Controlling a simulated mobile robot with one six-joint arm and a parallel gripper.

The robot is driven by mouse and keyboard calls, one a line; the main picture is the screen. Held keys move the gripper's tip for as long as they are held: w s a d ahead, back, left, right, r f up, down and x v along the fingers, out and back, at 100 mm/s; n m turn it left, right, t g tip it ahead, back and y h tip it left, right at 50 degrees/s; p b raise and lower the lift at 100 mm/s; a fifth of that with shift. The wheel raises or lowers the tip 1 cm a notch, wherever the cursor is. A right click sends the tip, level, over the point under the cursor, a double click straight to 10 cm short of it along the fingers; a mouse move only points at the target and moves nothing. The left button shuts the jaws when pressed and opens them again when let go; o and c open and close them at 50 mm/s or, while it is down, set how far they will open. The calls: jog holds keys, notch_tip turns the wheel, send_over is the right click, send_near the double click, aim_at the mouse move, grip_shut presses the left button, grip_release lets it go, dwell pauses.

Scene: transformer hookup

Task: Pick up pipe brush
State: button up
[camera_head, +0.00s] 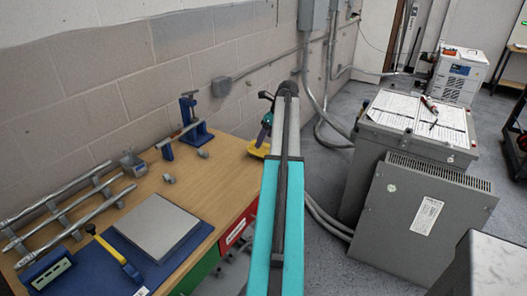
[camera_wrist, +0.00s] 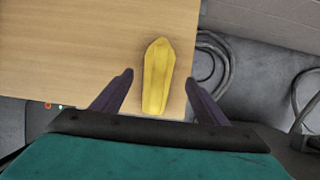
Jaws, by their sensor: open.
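A yellow, faceted, elongated object (camera_wrist: 158,75) lies on the wooden bench top near its edge in the wrist view. It also shows at the bench's far right corner in the head view (camera_head: 257,151). I cannot tell for sure whether it is the pipe brush. My gripper (camera_wrist: 159,80) is open, with one dark purple finger on each side of this object and visible gaps between. In the head view my gripper (camera_head: 267,128) is just above the object, and my arm hides part of the area. Another yellow tool (camera_head: 117,257) with a dark end lies on the blue mat.
The wooden bench (camera_head: 215,175) also holds a grey plate (camera_head: 157,226), metal pipes (camera_head: 70,205) and a blue vise-like stand (camera_head: 190,120). A grey transformer cabinet (camera_head: 420,215) stands right of my arm. Cables (camera_wrist: 212,60) run beside the bench edge.

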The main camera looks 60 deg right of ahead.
aim_at(259, 151)
jog(key=shift+x, duration=1.5)
jog(key=shift+p, duration=0.3)
jog(key=shift+p+x, duration=0.95)
jog(key=shift+x, duration=1.7)
jog(key=shift+a, duration=0.1)
jog(key=shift+s, duration=0.1)
jog(key=c, duration=1.1)
jog(key=shift+c, duration=0.2)
jog(key=shift+r, duration=0.1)
